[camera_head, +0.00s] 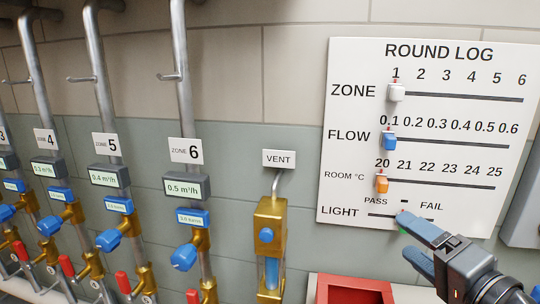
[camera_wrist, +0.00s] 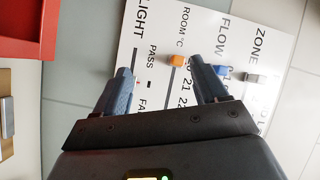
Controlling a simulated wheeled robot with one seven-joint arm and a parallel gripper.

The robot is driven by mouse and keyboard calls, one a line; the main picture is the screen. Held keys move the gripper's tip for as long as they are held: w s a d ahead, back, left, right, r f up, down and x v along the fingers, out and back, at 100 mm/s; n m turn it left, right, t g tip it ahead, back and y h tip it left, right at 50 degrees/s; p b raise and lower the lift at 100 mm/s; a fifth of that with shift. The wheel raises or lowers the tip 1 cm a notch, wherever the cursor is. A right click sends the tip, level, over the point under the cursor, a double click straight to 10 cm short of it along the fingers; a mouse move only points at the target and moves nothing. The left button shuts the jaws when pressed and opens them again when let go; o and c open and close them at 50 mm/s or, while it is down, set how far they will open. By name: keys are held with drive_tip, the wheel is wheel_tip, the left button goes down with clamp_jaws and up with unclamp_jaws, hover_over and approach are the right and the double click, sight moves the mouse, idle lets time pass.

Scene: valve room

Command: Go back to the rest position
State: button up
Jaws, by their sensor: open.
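My gripper (camera_head: 406,234) is at the lower right in the head view, its two blue-grey fingers apart and empty, in front of the lower part of the round log board (camera_head: 340,60). The upper finger covers part of the LIGHT row. A bit of green (camera_head: 403,232) shows between the fingers; most of what it belongs to is hidden. In the wrist view the open fingers (camera_wrist: 160,68) frame the board, with the orange slider (camera_wrist: 177,60) beyond them.
The board also has a white ZONE slider (camera_head: 396,92) and a blue FLOW slider (camera_head: 389,141). A red box (camera_head: 350,290) stands below it. A brass vent fitting (camera_head: 268,240) and several pipes with blue knobs line the wall at left. A grey box (camera_head: 522,210) is at the right edge.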

drive_tip(key=s+a+f+g+h+b, duration=0.1)
drive_tip(key=s+a+f+h, duration=0.2)
drive_tip(key=s+f, duration=0.5)
drive_tip(key=s+a+f+h+b, duration=0.1)
drive_tip(key=s+a+f+h, duration=0.15)
drive_tip(key=s+f, duration=0.55)
drive_tip(key=s+d+n+g+b, duration=0.1)
drive_tip(key=s+n, duration=0.9)
drive_tip(key=s, duration=1.2)
drive_tip(key=shift+s+d+f+y+b, duration=0.4)
drive_tip(key=shift+d+b, duration=0.25)
drive_tip(key=shift+d, duration=0.4)
drive_tip(key=shift+f, duration=0.1)
